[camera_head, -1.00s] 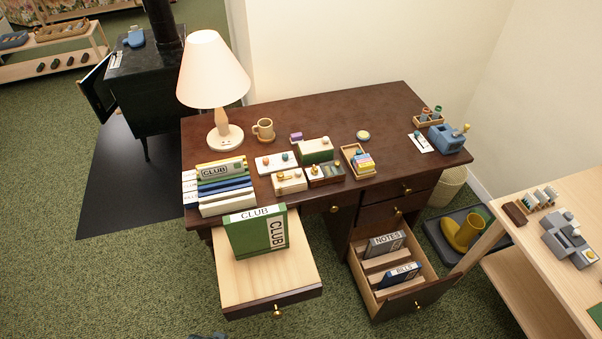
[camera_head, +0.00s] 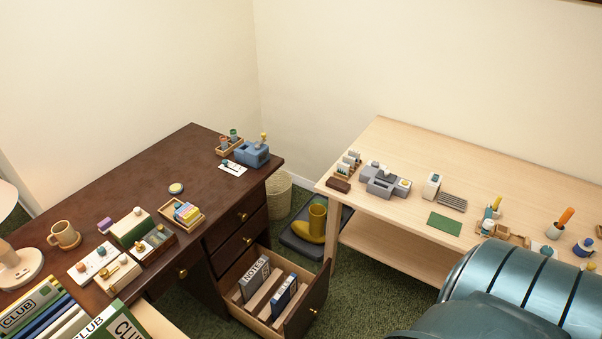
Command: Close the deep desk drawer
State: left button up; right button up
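The deep desk drawer (camera_head: 308,309) is pulled out at the bottom right of the dark brown desk (camera_head: 150,185). It holds a NOTES binder (camera_head: 254,279) and a second grey-blue binder (camera_head: 283,296), both standing between wooden dividers. A round brass knob is on its front. Two smaller drawers above it (camera_head: 238,247) are shut. Neither of my grippers shows in the head view.
A pale wood workbench (camera_head: 440,155) with small tools stands to the right. A yellow boot (camera_head: 312,226) on a dark tray and a woven basket (camera_head: 279,195) are between desk and bench. A teal ribbed rounded form (camera_head: 520,290) fills the lower right. A green CLUB binder (camera_head: 112,325) is lower left.

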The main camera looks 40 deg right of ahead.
aim_at(311, 292)
jog(key=l+z, duration=0.1)
jog(key=l, duration=0.3)
jog(key=k+l+z, duration=0.1)
jog(key=l, duration=0.2)
jog(key=k+l, duration=0.1)
jog(key=l, duration=0.15)
jog(key=k+l+z, duration=0.15)
jog(key=l, duration=0.15)
jog(key=k+l+z, duration=0.1)
jog(key=k+l, duration=0.15)
jog(key=l, duration=0.1)
